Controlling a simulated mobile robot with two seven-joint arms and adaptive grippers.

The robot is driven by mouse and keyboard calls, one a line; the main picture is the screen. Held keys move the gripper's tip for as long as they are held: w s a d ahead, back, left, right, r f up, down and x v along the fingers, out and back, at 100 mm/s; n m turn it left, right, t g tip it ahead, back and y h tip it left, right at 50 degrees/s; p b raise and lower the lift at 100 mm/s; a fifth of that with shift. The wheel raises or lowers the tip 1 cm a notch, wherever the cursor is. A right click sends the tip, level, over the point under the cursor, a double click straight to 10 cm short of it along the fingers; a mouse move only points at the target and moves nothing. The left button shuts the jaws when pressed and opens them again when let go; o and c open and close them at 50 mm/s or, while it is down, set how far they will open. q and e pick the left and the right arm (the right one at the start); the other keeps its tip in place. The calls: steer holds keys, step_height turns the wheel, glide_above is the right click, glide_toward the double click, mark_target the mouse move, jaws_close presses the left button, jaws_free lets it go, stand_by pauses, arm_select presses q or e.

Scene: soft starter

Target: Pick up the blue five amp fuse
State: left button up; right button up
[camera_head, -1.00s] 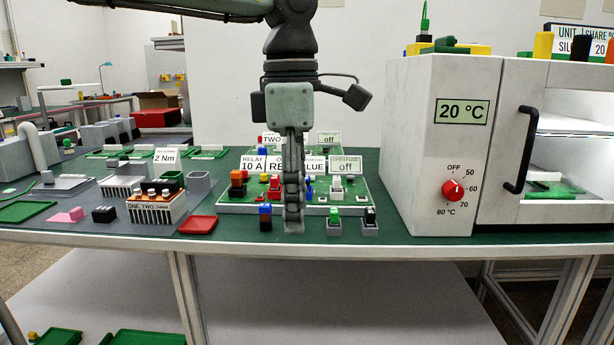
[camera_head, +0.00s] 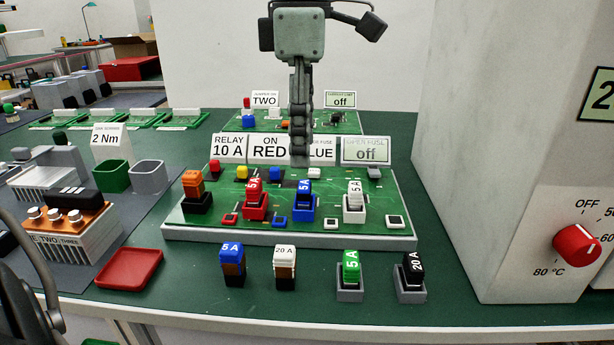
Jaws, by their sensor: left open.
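Two blue blocks marked 5 A are in view. One blue 5 A fuse (camera_head: 231,253) stands upright on the green table in front of the board, with a brown middle and dark base. The other blue 5 A fuse (camera_head: 304,188) sits in a blue holder on the green circuit board (camera_head: 370,228). My left gripper (camera_head: 300,160) hangs pointing down over the back part of the board, seen edge-on, behind both blue fuses in the picture. It is open and nothing shows between its fingers. It partly hides the label cards. My right gripper is not in view.
A white 20 A fuse (camera_head: 285,262), a green 5 A fuse (camera_head: 350,262) and a black 20 A fuse (camera_head: 412,268) stand in the front row. A red tray (camera_head: 129,269) lies to the left. A large white cabinet (camera_head: 505,150) blocks the right side.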

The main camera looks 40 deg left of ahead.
mark_target(304, 185)
arm_select(q)
steer(key=shift+w+a+f, duration=0.1)
steer(key=shift+w, duration=0.1)
steer(key=shift+f, duration=0.3)
steer(key=f, duration=0.6)
steer(key=shift+w+a+f+p, duration=0.1)
steer(key=shift+w+f+p, duration=0.2)
steer(key=shift+f, duration=0.1)
steer(key=shift+c, duration=0.3)
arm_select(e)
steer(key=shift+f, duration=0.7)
arm_select(q)
steer(key=c, duration=1)
